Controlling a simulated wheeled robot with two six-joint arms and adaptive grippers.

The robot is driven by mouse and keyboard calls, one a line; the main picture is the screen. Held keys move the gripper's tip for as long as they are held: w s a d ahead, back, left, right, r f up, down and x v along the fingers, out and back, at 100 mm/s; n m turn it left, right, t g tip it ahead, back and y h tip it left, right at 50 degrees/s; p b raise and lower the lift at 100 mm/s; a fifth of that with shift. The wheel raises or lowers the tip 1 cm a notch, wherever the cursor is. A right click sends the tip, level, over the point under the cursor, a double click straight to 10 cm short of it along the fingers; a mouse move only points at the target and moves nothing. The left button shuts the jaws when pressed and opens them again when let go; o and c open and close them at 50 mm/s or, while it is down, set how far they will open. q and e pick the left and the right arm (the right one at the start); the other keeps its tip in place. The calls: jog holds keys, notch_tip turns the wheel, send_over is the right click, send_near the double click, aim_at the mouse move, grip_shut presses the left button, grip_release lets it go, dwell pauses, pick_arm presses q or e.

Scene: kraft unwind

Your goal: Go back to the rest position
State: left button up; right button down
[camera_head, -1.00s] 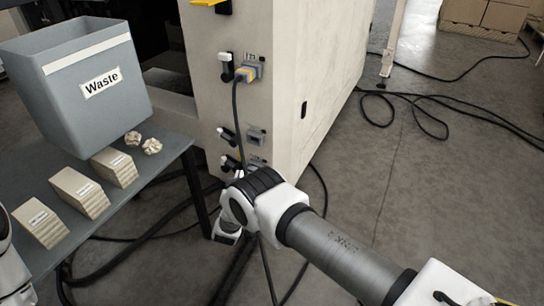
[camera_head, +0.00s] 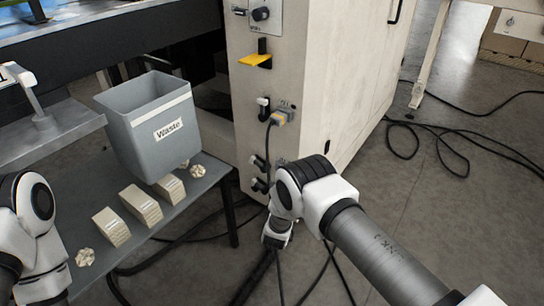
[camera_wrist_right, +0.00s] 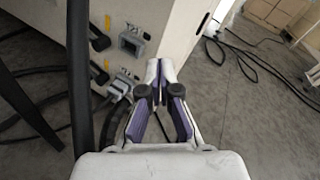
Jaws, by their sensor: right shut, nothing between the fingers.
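My right arm comes in from the lower right of the head view and bends down in front of the beige machine cabinet (camera_head: 355,85). Its gripper is not clear there. In the right wrist view my right gripper (camera_wrist_right: 161,70) is shut and empty, its fingertips together in front of the cabinet's lower edge. It is apart from the sockets (camera_wrist_right: 132,42) on the panel. My left arm shows at the left edge of the head view, beside the table; its gripper is out of view.
A grey waste bin (camera_head: 150,140) stands on the dark table (camera_head: 190,208) with several labelled blocks (camera_head: 140,204) and crumpled paper balls. A plug (camera_head: 280,117) with a cable sits in the cabinet's upper socket. Black cables (camera_head: 440,130) lie on the floor. A thick black cable (camera_wrist_right: 78,70) passes left of my right gripper.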

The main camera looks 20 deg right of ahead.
jog(key=s+d+f+n+g+y, duration=0.1)
jog(key=s+d+f+n+g, duration=0.1)
jog(key=s+d+n, duration=0.3)
jog(key=s+d+f+n+g+y, duration=0.1)
jog(key=s+f+n+g, duration=0.15)
jog(key=s, duration=0.45)
jog(key=s+a+f+n+g+y, duration=0.1)
jog(key=s+a+n+g+y, duration=0.15)
jog(key=s+n, duration=0.75)
jog(key=s+a+f+n+g+y, duration=0.15)
jog(key=s+n+g, duration=0.25)
jog(key=s+n, duration=0.7)
jog(key=s+a+f+n+g+y, duration=0.1)
jog(key=s+a+n+g+y, duration=0.2)
jog(key=s+n, duration=0.7)
jog(key=s+r+m+h+p, duration=0.1)
jog(key=s+r+p, duration=0.2)
jog(key=r+p, duration=1.9)
jog(key=shift+d+r+g+p, duration=0.3)
jog(key=shift+r+p, duration=0.1)
jog(key=shift+r, duration=0.2)
